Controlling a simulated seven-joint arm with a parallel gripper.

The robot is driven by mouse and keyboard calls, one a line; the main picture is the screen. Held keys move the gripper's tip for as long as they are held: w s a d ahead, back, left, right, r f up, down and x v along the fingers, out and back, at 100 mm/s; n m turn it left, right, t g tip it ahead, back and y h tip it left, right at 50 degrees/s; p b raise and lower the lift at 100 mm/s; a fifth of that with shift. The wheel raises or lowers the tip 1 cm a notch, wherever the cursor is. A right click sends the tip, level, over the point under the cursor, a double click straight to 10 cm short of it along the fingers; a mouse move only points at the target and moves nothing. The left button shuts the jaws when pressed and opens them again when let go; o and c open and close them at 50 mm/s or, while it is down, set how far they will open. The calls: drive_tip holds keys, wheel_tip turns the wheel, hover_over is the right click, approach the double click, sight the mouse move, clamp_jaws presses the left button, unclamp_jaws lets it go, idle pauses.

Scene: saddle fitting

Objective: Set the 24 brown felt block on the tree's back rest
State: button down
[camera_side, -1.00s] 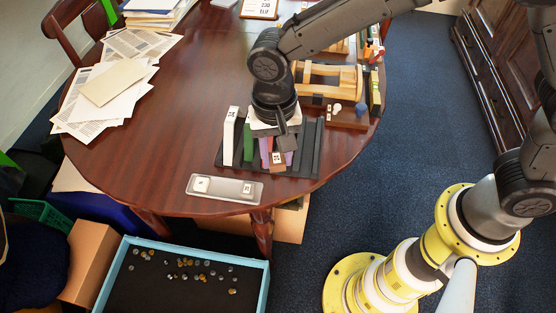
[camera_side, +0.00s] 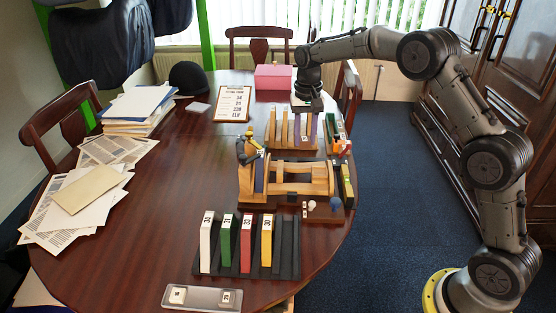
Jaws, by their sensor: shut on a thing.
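The wooden tree (camera_side: 300,178) stands near the table's right side, with upright panels at its left end. My gripper (camera_side: 308,112) is beyond it, low over the far rack (camera_side: 291,147), pointing down. It is shut on a narrow block there; its number cannot be read and its colour is unclear, with purple showing just below the jaws. Tan upright pieces (camera_side: 283,127) stand to the left in that rack. I cannot pick out the brown felt block 24 for certain. The back rest cannot be told apart clearly.
A front rack (camera_side: 289,248) holds white (camera_side: 207,243), green (camera_side: 227,240), red (camera_side: 246,243) and yellow (camera_side: 267,241) numbered blocks. A grey tray (camera_side: 203,297) lies in front. A card (camera_side: 232,103) and a pink box (camera_side: 273,78) are behind. The table's middle left is clear.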

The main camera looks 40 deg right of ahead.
drive_tip(key=s+d+f+m, duration=0.1)
drive_tip(key=d+m, duration=0.1)
drive_tip(key=d, duration=0.5)
drive_tip(key=shift+f, duration=3.7)
drive_tip(key=shift+a+f, duration=0.1)
drive_tip(key=shift+f, duration=1.85)
